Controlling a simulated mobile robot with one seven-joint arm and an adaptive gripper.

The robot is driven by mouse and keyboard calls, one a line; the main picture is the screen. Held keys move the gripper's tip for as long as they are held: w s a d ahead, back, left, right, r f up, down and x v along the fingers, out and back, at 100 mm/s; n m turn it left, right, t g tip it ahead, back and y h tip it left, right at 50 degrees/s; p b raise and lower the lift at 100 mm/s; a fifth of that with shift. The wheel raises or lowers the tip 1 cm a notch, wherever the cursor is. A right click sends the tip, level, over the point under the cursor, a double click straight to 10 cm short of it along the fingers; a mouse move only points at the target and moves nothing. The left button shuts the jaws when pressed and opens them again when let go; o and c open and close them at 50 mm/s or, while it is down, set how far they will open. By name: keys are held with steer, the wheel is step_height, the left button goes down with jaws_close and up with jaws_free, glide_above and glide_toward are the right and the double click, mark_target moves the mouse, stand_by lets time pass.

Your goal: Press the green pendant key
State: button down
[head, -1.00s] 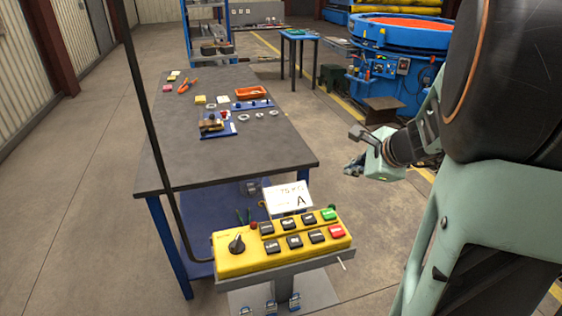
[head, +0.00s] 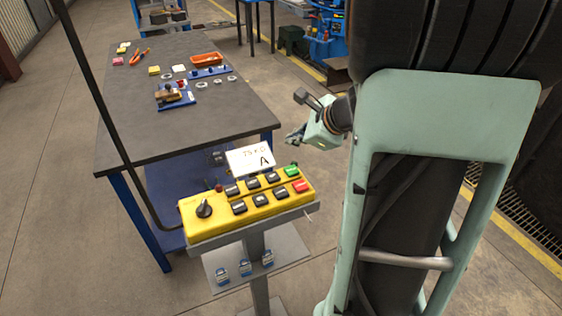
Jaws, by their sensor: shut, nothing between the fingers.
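The yellow pendant box (head: 232,226) sits on a grey stand in the lower middle of the head view. Its green key (head: 291,171) is at the right end of the back row, with a red key (head: 300,186) just in front of it. Several black keys and a black rotary knob (head: 204,208) fill the rest of the panel. My gripper (head: 291,137) is shut and empty. It is above and behind the green key in the picture, apart from the box, with its fingers pointing left.
A dark-topped workbench (head: 240,118) with small parts, an orange tray (head: 206,59) and a blue fixture stands behind the pendant. A black cable post rises at the left. Padlocks hang on the stand below.

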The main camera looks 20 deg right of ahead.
mark_target(293, 171)
steer(key=shift+f+b, duration=2.95)
steer(key=shift+f, duration=0.6)
steer(key=shift+f, duration=0.1)
steer(key=shift+f+b, duration=0.3)
steer(key=shift+b, duration=0.2)
steer(key=shift+f+b, duration=0.5)
steer(key=shift+b, duration=0.05)
steer(key=shift+r+p, duration=0.75)
steer(key=shift+r, duration=0.15)
steer(key=shift+r, duration=0.1)
step_height(293, 171, up, 5)
steer(key=p, duration=0.4)
